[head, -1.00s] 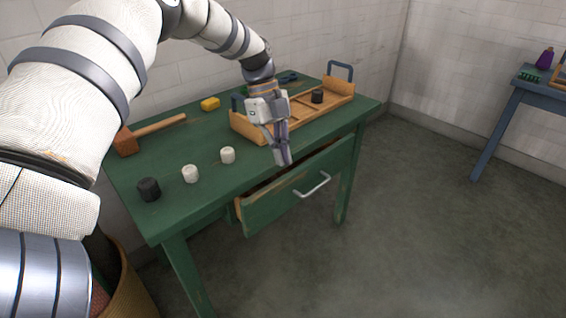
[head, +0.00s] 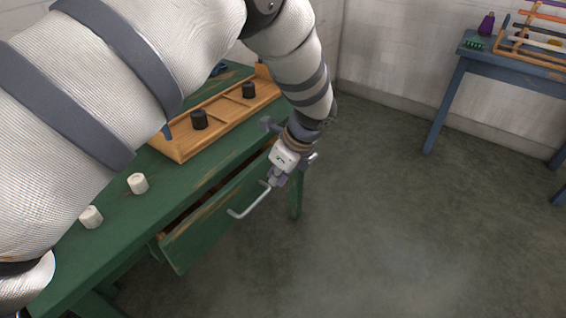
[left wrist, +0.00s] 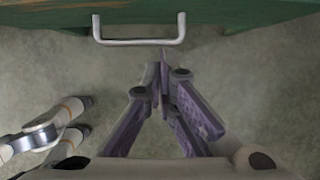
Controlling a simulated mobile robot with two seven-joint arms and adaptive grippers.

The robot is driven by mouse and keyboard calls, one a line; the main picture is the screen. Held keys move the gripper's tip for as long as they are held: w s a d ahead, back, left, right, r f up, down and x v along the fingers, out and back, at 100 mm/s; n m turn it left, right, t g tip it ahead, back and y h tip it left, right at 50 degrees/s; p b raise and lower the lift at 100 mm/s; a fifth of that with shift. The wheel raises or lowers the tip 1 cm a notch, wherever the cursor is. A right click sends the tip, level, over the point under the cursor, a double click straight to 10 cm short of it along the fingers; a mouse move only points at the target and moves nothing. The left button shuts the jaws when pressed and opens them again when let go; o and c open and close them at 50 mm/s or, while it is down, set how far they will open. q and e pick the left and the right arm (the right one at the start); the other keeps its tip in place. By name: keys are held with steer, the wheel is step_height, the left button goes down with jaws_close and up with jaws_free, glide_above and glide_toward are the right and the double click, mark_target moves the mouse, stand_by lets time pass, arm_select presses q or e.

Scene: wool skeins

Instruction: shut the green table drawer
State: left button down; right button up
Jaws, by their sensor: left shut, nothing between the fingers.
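The green table drawer (head: 203,238) stands partly pulled out of the green table (head: 112,232), with a dark gap behind its front. Its pale bar handle (head: 250,203) is on the drawer front, and the handle also shows whole at the top of the left wrist view (left wrist: 138,42). My left gripper (head: 273,180) is in front of the drawer, by the handle's right end, and covers part of it in the head view. In the left wrist view its purple-padded fingers (left wrist: 162,66) are shut and empty, with tips close to the handle; contact is unclear. My right gripper is out of view.
On the tabletop are a wooden tray (head: 183,150) with black skeins (head: 200,119) and two white skeins (head: 138,183). A blue table (head: 500,64) with a rack stands at the far right. The floor (head: 400,240) before the drawer is clear.

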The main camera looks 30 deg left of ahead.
mark_target(250, 174)
arm_select(q)
steer(key=shift+w+a+f, duration=0.1)
steer(key=shift+a+f, duration=0.15)
steer(key=shift+a, duration=0.5)
steer(key=shift+w+a+f, duration=0.1)
steer(key=shift+a+f, duration=0.1)
steer(key=shift+a, duration=0.6)
steer(key=shift+a+f, duration=0.25)
steer(key=shift+a, duration=0.5)
steer(key=shift+w+a+p, duration=0.1)
steer(key=shift+a+p, duration=0.2)
steer(key=shift+a, duration=1.05)
steer(key=shift+d, duration=0.15)
